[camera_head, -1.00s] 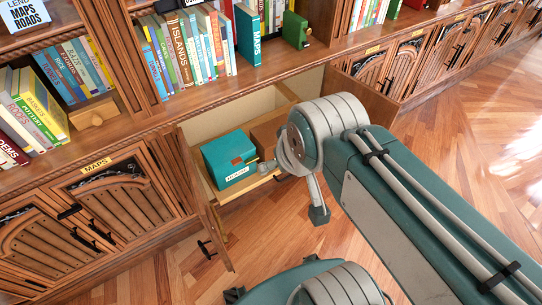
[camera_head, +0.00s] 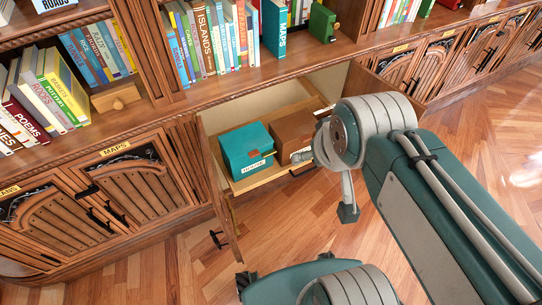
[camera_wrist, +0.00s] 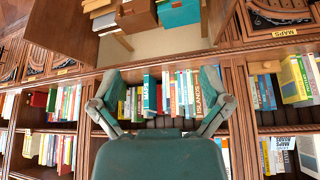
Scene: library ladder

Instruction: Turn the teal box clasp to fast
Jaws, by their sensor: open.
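The teal box (camera_head: 233,146) sits in the open cupboard under the bookshelf, with a white label on its front. A small brown clasp (camera_head: 254,153) shows on the front above the label; its exact setting is too small to read.
A brown box (camera_head: 291,132) stands right of the teal box, partly behind my arm. An open cupboard door (camera_head: 223,205) stands out at the left, another (camera_head: 385,92) at the right. Books (camera_head: 205,40) line the shelf above.

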